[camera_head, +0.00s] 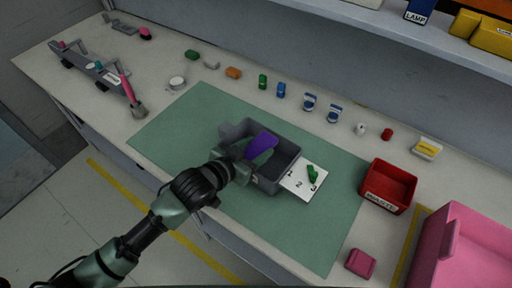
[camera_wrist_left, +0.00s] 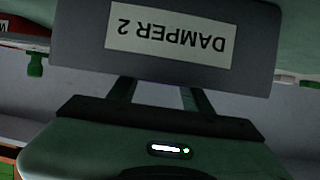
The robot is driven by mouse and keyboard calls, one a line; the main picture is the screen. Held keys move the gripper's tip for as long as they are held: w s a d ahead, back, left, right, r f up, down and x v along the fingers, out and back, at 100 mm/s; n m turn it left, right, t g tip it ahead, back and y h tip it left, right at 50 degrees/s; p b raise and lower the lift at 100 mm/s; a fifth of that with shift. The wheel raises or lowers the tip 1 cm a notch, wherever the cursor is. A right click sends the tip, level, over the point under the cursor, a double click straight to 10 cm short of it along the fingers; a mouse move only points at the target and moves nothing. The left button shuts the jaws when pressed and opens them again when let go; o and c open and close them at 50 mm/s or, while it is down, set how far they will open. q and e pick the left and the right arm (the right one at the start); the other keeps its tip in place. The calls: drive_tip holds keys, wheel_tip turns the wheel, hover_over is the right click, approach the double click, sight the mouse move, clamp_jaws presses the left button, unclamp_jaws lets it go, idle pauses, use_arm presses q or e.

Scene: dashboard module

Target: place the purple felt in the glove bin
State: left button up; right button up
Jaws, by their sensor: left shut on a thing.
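The purple felt (camera_head: 262,145) is a flat tilted strip at the fingertips of my left gripper (camera_head: 239,154), over the left part of an open grey bin (camera_head: 277,185) on the green mat. My left gripper is shut on the felt. In the left wrist view, the gripper fingers (camera_wrist_left: 160,95) stand apart, and a grey panel (camera_wrist_left: 75,45) with an upside-down "DAMPER 2" label hides their tips. The felt cannot be made out there. My right gripper is not in view.
A white numbered card (camera_head: 297,184) with a green piece lies right of the grey bin. A red "WASTE" bin (camera_head: 375,197) and a pink container (camera_head: 470,250) stand further right. Several small parts line the back. The green mat (camera_head: 180,130) is clear left of the bin.

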use_arm(q)
drive_tip(key=shift+f, duration=0.15)
drive_tip(key=shift+f, duration=0.5)
drive_tip(key=o, duration=1.3)
drive_tip(key=shift+r, duration=0.9)
drive_tip(key=shift+f+b+v, duration=0.15)
drive_tip(key=shift+b+v, duration=0.2)
drive_tip(key=shift+v, duration=2.65)
drive_tip(key=shift+f+b+v, duration=0.1)
drive_tip(key=shift+b+v, duration=0.2)
drive_tip(key=shift+v, duration=2.65)
